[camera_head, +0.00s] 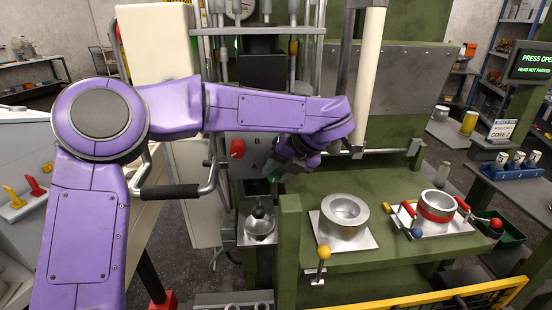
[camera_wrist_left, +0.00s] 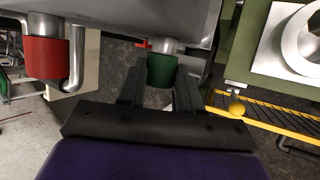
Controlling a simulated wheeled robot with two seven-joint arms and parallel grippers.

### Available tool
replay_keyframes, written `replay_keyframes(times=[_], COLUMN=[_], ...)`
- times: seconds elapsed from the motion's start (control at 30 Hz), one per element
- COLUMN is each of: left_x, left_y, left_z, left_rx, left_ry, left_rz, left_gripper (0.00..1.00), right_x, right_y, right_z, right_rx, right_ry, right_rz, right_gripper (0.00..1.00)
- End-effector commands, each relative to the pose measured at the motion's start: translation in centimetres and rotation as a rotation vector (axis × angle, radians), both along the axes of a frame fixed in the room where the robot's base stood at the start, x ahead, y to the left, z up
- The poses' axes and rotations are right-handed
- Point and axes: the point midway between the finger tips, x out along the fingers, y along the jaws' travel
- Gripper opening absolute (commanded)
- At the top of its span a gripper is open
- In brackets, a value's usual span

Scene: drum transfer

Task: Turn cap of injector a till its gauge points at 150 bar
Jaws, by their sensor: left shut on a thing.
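A grey panel (camera_head: 252,155) marked B and A stands left of the green press table. A red cap (camera_head: 237,149) sits beside the letter B, and a green cap (camera_head: 273,177) sits by the letter A, mostly hidden by my left gripper (camera_head: 284,172). In the left wrist view the green cap (camera_wrist_left: 161,70) is between the two fingers of my left gripper (camera_wrist_left: 162,84), which is shut on it. The red cap (camera_wrist_left: 46,56) is apart, to the left. A round gauge (camera_head: 240,8) is cut off at the top edge; its reading cannot be told. My right gripper is not in view.
A metal ring (camera_head: 343,217) on a plate and a red-banded ring (camera_head: 437,206) with ball levers sit on the green table (camera_head: 382,182). A black-gripped handle (camera_head: 170,191) is left of the panel. A yellow rail (camera_head: 440,297) crosses the front right.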

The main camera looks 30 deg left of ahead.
Motion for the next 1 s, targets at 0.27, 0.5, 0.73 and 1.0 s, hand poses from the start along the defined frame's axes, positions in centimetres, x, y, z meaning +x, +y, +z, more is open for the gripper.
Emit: replay_keyframes(times=[0.27,0.5,0.73,1.0], left_x=[0.1,0.2,0.2,0.2], left_y=[-0.2,-0.2,-0.2,-0.2], left_z=[0.2,0.0,0.0,-0.1], left_rx=[0.086,0.106,0.106,0.106], left_ry=[0.066,0.082,0.082,0.082], left_rz=[-0.001,-0.001,-0.001,-0.001], left_gripper=[0.03,0.03,0.03,0.59], right_x=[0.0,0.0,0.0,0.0], right_y=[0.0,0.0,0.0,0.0], right_z=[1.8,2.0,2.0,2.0], right_rx=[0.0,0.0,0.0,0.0], right_ry=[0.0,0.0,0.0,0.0], right_rz=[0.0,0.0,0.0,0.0], right_gripper=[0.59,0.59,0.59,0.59])
